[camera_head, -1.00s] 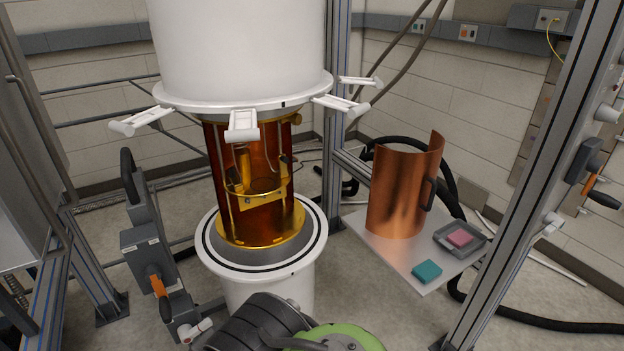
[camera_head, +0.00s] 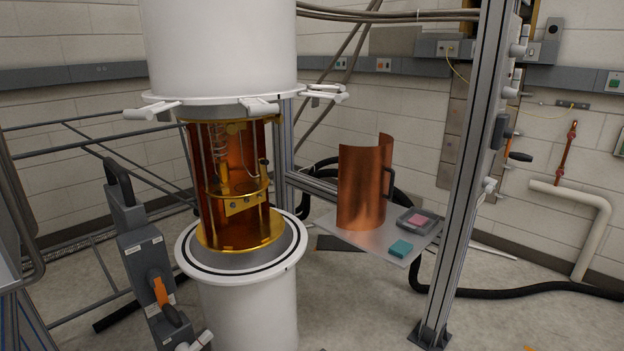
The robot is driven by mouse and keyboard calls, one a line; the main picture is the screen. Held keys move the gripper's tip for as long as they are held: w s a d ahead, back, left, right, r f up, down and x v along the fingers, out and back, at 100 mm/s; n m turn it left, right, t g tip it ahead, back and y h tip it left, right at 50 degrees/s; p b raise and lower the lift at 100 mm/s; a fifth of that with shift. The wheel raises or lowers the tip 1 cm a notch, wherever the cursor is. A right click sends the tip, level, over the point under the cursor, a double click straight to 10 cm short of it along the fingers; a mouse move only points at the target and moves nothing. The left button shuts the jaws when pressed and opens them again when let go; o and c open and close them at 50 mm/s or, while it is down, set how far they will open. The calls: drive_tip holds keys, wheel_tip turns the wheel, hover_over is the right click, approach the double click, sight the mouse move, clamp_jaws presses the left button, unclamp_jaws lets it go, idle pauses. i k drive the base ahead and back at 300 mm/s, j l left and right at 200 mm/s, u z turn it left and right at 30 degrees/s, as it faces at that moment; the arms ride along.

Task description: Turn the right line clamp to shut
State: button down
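No part is clearly marked as the right line clamp. On the right upright post (camera_head: 463,190) sits a dark block (camera_head: 500,132) with an orange and black handle (camera_head: 515,154) sticking out rightward, drooping slightly. White knobs (camera_head: 489,185) show on the same post. At the left, a grey labelled unit (camera_head: 133,243) carries another orange and black handle (camera_head: 159,290), tilted down to the right. A white lever (camera_head: 196,341) is cut off at the bottom edge below it. I cannot tell whether any of these is open or shut. My gripper is not in view.
The white cryostat can (camera_head: 222,45) hangs over a gold stage and white base (camera_head: 250,310). A low shelf (camera_head: 345,236) holds a copper shield (camera_head: 360,190), a teal block (camera_head: 401,249) and a grey tray (camera_head: 403,222). A black hose (camera_head: 520,291) lies on the floor.

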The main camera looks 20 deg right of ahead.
sight(263, 162)
drive_tip(key=z, duration=0.15)
drive_tip(key=i+l+u, duration=0.15)
drive_tip(key=u, duration=0.25)
drive_tip(key=i+l+u, duration=0.25)
drive_tip(key=u, duration=0.15)
drive_tip(key=i+l+u, duration=0.2)
drive_tip(key=u, duration=0.2)
drive_tip(key=i+l+u, duration=0.15)
drive_tip(key=l+u, duration=0.65)
drive_tip(key=i, duration=0.05)
